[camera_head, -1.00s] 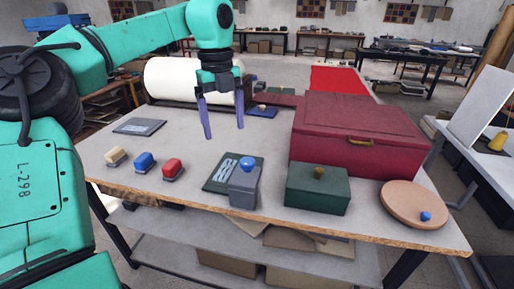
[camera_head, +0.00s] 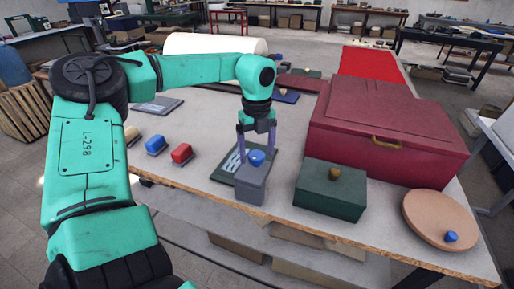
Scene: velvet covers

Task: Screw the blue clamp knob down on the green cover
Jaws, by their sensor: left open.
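The blue clamp knob (camera_head: 256,157) sits on top of a grey clamp block (camera_head: 250,187). The block stands at the front of a flat dark green cover (camera_head: 226,174) with pale grey markings, near the table's front edge. My left gripper (camera_head: 256,149) points down from above, its two purple-grey fingers apart. In the picture the fingertips come down on either side of the blue knob; I cannot tell whether they touch it. The far part of the green cover is partly hidden behind the gripper. My right gripper is out of view.
Right of the clamp stand a dark green box (camera_head: 329,192) with a brass knob, a large dark red box (camera_head: 390,130), and a round tan disc (camera_head: 438,219) with a blue knob. A white roll (camera_head: 215,43) lies behind.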

